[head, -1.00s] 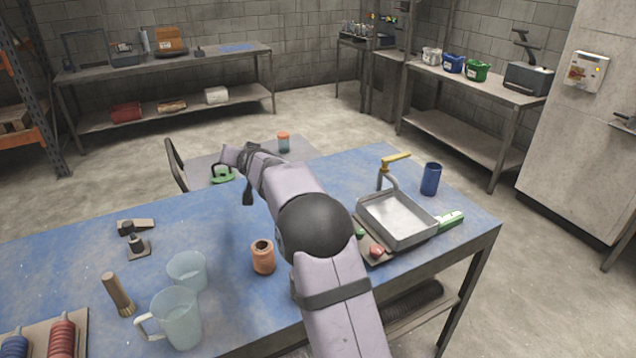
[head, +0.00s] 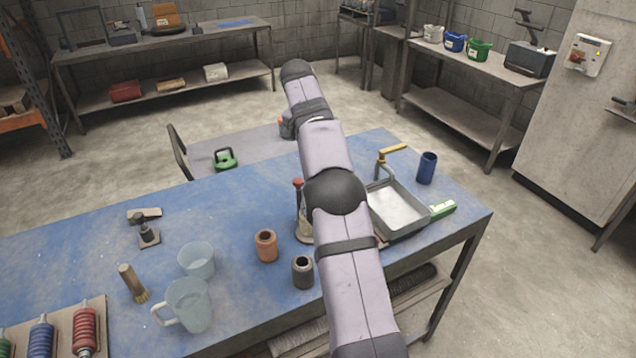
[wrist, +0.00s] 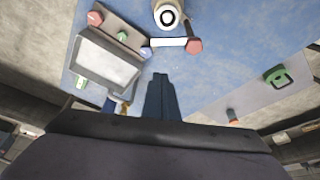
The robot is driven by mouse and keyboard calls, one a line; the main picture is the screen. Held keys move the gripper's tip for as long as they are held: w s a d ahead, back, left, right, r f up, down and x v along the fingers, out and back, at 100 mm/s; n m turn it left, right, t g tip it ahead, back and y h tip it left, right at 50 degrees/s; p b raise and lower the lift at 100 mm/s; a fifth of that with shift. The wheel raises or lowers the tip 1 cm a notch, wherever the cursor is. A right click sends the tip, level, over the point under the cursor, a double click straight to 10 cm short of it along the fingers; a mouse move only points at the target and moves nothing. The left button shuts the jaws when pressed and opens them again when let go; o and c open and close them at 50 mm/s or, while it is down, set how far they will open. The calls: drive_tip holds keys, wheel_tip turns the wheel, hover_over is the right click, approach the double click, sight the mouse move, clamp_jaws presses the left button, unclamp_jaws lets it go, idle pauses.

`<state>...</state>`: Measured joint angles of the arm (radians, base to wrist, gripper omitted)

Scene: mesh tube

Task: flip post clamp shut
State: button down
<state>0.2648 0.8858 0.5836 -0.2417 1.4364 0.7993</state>
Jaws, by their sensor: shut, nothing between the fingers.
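I cannot tell for sure which thing is the post clamp. A grey post with a yellow lever (head: 392,149) stands behind the metal tray; the lever sticks out to the right. A red-knobbed piece (head: 298,183) with a pale lower part stands left of my arm, partly hidden by it. The gripper does not show in the head view.
The metal tray (head: 398,208) is right of my arm. A blue cup (head: 427,168) stands behind it. An orange pot (head: 265,246), a dark pot (head: 302,272) and a clear jug (head: 188,305) stand at front left. The blue table's (head: 225,205) middle left is clear.

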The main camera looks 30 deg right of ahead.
drive_tip(key=shift+s+a+f+p, duration=0.15)
drive_tip(key=shift+f+p, duration=0.65)
drive_tip(key=shift+f, duration=1.6)
drive_tip(key=shift+a+f+p, duration=0.2)
drive_tip(key=shift+f+p, duration=0.6)
drive_tip(key=shift+f, duration=1.55)
drive_tip(key=shift+s+a+f+b, duration=0.2)
drive_tip(key=shift+a+b, duration=0.15)
drive_tip(key=shift+b, duration=0.4)
drive_tip(key=shift+s+a+r, duration=0.2)
drive_tip(key=shift+s+a, duration=0.05)
drive_tip(key=shift+a, duration=0.05)
drive_tip(key=shift+d, duration=0.1)
